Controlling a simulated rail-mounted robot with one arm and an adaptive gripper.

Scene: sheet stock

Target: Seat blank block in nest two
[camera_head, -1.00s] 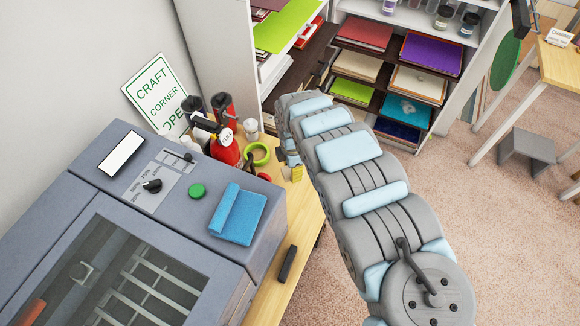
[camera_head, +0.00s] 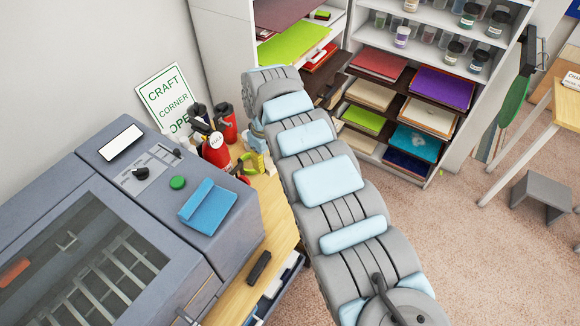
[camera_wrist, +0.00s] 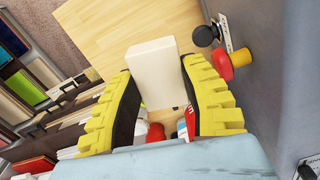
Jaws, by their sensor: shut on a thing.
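In the wrist view, a plain cream block (camera_wrist: 154,70) is between the two yellow fingers of my gripper (camera_wrist: 157,82), with their dark pads against its sides. The block points toward a bare wooden surface (camera_wrist: 115,30). I cannot make out nest two or any other nest in either view.
A grey machine (camera_head: 95,180) with a blue cloth (camera_head: 207,206) on it stands left of the bench (camera_head: 245,285). Red bottles (camera_head: 216,148) stand close by my gripper. A red knob (camera_wrist: 228,65) and a black knob (camera_wrist: 204,34) stick out at the right. Shelves (camera_head: 345,45) stand behind.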

